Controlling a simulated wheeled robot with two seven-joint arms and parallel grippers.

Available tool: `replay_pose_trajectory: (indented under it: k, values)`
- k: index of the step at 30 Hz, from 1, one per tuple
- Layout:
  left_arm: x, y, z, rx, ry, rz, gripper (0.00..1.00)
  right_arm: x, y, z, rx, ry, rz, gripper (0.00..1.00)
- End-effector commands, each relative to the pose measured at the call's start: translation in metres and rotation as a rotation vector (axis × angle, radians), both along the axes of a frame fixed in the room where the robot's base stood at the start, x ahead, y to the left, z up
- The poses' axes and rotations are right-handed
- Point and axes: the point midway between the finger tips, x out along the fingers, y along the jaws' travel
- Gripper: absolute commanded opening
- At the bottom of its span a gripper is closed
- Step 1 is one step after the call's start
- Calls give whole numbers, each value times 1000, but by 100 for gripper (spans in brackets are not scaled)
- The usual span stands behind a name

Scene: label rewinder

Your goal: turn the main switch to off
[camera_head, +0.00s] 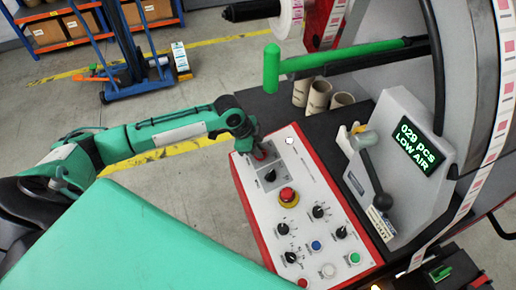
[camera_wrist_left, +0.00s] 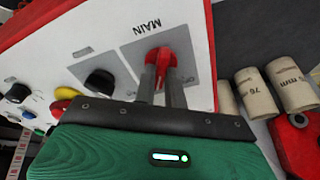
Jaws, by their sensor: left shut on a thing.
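The main switch is a red rotary knob (camera_wrist_left: 160,62) on a grey plate marked MAIN, at the far left corner of the control panel (camera_head: 283,140). In the head view only a bit of its red shows under my gripper. My left gripper (camera_wrist_left: 162,84) is shut on the knob, one finger on each side, in the left wrist view. In the head view my left gripper (camera_head: 256,150) reaches down to it from the left. The fingers hide part of the knob, and I cannot read its on or off mark. My right gripper does not show.
A red and yellow emergency stop button (camera_head: 288,196) and several black knobs sit nearby on the panel. A display (camera_head: 412,147) reads "029 pcs LOW AIR". Cardboard cores (camera_head: 318,97) stand behind the panel. A green bar (camera_head: 340,60) crosses above them.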

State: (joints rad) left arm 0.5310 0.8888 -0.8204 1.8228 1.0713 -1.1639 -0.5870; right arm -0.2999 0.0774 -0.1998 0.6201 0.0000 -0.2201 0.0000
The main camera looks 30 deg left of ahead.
Motion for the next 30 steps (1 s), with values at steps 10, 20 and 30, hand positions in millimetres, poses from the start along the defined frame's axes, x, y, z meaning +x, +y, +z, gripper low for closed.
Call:
replay_pose_trajectory:
  k: [10, 20, 30]
  values:
    - [0, -1, 4, -23, 20, 100, 0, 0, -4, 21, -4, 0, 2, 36]
    - [0, -1, 7, -79, 72, 368, 0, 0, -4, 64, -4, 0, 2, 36]
    - [1, -1, 7, -144, 128, 675, 0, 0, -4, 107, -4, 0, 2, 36]
